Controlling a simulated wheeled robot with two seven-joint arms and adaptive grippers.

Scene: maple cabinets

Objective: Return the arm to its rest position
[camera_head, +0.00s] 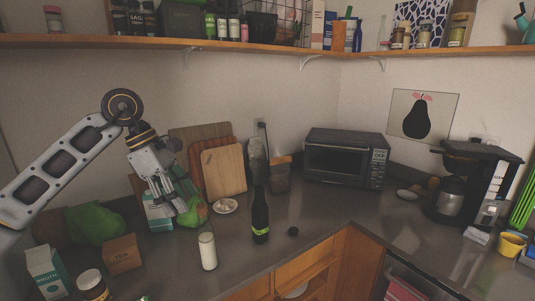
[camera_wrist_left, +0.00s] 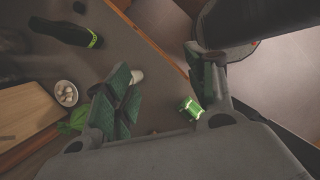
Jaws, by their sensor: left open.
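My left arm (camera_head: 65,160) comes in from the left in the head view and is raised over the counter, bent at a dark round joint. My left gripper (camera_head: 170,200) points down, open, with nothing seen between its fingers. It overlaps a white and teal carton (camera_head: 157,216) and green produce (camera_head: 194,212); whether it touches them I cannot tell. In the left wrist view the gripper's (camera_wrist_left: 165,90) two green-padded fingers stand well apart. My right gripper is in neither view.
A brown tea box (camera_head: 122,254), a white carton (camera_head: 45,272) and a green bag (camera_head: 93,224) stand near the arm. A white bottle (camera_head: 207,251) and dark bottle (camera_head: 260,215) stand to the right. Cutting boards (camera_head: 224,170) lean behind. A shelf (camera_head: 250,43) runs overhead.

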